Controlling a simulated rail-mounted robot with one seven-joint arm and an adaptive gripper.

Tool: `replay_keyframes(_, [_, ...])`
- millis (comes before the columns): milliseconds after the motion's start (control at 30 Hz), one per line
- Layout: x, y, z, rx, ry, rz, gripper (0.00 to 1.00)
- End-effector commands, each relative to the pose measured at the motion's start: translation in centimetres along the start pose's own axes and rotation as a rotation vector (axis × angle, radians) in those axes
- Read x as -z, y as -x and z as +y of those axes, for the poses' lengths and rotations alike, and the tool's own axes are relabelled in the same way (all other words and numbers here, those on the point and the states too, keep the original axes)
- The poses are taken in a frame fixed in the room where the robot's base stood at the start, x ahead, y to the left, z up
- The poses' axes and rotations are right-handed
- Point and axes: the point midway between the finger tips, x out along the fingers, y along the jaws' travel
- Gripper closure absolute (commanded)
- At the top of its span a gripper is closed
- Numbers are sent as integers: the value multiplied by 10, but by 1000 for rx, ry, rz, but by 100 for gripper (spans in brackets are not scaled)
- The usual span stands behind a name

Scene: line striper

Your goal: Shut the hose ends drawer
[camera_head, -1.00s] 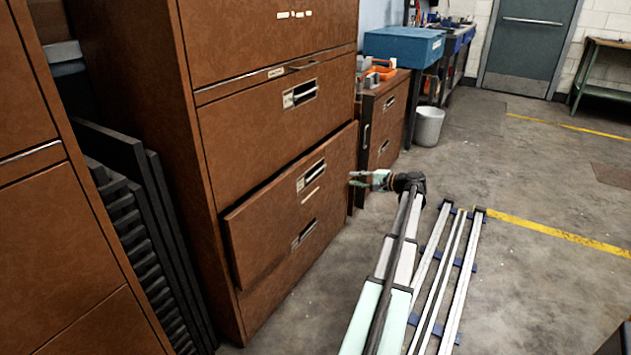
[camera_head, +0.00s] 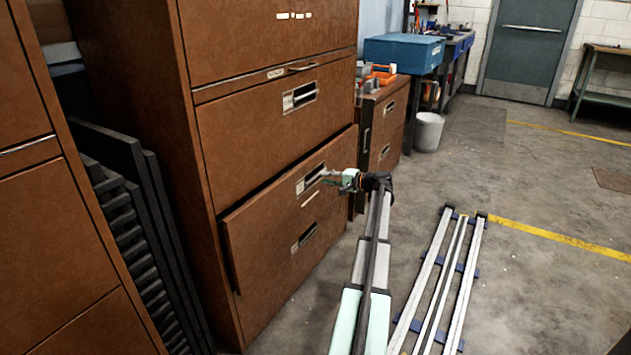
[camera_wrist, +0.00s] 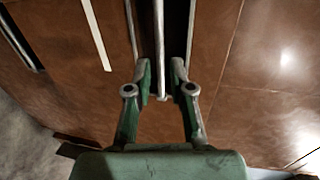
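A brown drawer (camera_head: 283,225) in the tall brown cabinet stands partly pulled out, its front proud of the cabinet face. I take it as the hose ends drawer, but its label cannot be read. It has a recessed handle (camera_head: 312,178) and a pale strip below it. My gripper (camera_head: 327,175) is at this handle, reaching from the right. In the wrist view, my gripper's fingers (camera_wrist: 160,80) are apart, one on each side of the silver handle bar (camera_wrist: 159,50). Whether either finger touches the bar cannot be told.
The drawer above (camera_head: 270,120) sits flush. A lower handle (camera_head: 304,238) shows beneath the open drawer. A smaller brown cabinet (camera_head: 384,130) stands beyond, with a bin (camera_head: 429,132) near it. My rail lies on the floor; the floor to the right is clear.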

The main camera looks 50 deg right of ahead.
Motion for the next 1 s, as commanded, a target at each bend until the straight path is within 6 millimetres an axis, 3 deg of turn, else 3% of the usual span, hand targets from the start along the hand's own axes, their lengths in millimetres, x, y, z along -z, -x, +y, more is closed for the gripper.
replay_keyframes(100, [1,-23,2,0,0,-2,78])
replay_keyframes(300, [1,-47,1,0,-1,-1,78])
replay_keyframes(767, [0,-56,0,0,-1,0,78])
replay_keyframes(800, [0,-56,0,0,-1,0,92])
replay_keyframes(833, [0,-56,0,0,-1,0,100])
replay_keyframes(1000, [0,-56,0,0,-1,0,100])
